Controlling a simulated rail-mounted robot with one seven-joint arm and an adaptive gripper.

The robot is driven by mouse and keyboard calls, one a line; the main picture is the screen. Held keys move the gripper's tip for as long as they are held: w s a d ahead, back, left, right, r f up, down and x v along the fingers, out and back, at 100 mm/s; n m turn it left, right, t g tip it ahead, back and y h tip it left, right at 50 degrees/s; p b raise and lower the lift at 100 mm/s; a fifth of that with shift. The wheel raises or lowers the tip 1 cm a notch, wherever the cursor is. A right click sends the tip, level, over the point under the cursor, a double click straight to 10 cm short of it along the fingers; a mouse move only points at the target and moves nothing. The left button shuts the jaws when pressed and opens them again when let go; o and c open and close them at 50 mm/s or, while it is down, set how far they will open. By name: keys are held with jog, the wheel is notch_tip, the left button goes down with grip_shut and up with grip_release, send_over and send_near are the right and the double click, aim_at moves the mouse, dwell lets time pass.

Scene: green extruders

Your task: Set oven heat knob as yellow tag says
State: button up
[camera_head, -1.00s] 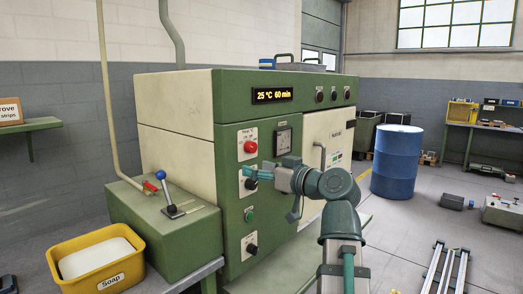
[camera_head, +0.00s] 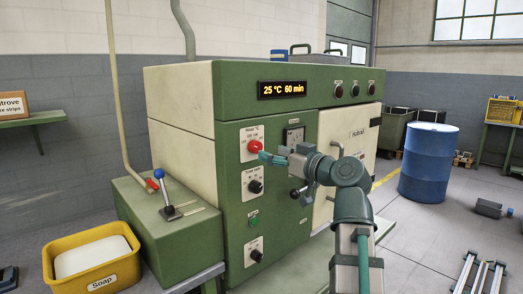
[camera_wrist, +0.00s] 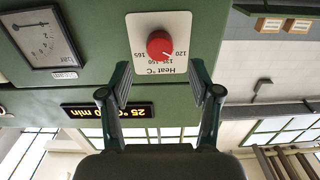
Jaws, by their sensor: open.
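The red heat knob (camera_head: 254,146) sits on a white "Heat °C" plate at the top of the green oven's (camera_head: 230,215) control column. In the wrist view, which is upside down, the red knob (camera_wrist: 160,45) shows with 120, 150 and 165 marks around it. My gripper (camera_head: 264,157) is just in front of and slightly below the knob, by the plate. In the wrist view my gripper's (camera_wrist: 161,82) two fingers are spread and empty, with the knob ahead between their lines, apart from them. The display (camera_head: 282,89) reads 25 °C 60 min. I see no yellow tag.
Below the heat knob are a black time knob (camera_head: 255,186), a green button (camera_head: 254,222) and another black knob (camera_head: 256,255). A dial gauge (camera_head: 294,136) is to the right. A blue-knobbed lever (camera_head: 163,190) and a yellow soap tub (camera_head: 95,265) stand at left.

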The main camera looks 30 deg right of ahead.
aim_at(258, 148)
jog(key=x, duration=0.6)
jog(key=shift+s, duration=0.1)
jog(key=c, duration=1.1)
jog(key=shift+c, duration=0.2)
